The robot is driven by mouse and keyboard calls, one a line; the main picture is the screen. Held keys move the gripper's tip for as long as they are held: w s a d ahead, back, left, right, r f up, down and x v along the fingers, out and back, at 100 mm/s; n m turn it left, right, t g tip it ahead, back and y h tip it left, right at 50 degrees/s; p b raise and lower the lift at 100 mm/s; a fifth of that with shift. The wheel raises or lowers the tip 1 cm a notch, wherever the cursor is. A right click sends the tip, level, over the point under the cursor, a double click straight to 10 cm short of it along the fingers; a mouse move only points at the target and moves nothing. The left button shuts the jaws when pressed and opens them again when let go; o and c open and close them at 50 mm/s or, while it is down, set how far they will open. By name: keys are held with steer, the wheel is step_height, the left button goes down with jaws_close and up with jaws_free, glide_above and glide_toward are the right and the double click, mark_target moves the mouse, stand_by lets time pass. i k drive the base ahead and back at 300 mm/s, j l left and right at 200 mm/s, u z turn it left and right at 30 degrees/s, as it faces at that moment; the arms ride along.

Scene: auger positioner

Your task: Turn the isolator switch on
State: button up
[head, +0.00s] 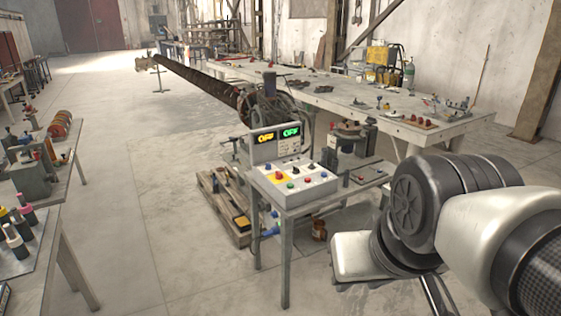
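A grey control box (318,187) stands on a small metal table in the middle of the head view. Its sloped top carries small coloured buttons and knobs. At its left is a yellow plate (270,178) with a small reddish control, which looks like the isolator switch; its position is too small to read. An upright panel (262,153) behind has two lit displays, orange and green, that appear to read OFF. My arm comes in from the right, in front of and to the right of the box and apart from it. No gripper fingers can be made out.
A long workbench (300,93) with tools stands behind. A long dark auger (195,80) runs back to the left. A wooden pallet (214,205) lies left of the small table (318,200). Benches with tools line the left edge. The floor (150,250) between is clear.

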mark_target(279, 175)
steer(key=i+u, duration=0.1)
steer(key=i, duration=0.5)
steer(key=i+l, duration=0.15)
steer(key=i, duration=0.45)
steer(key=i+l+u, duration=0.15)
steer(key=i, duration=0.45)
steer(key=i+l, duration=0.15)
steer(key=i, duration=0.45)
steer(key=j+u, duration=0.05)
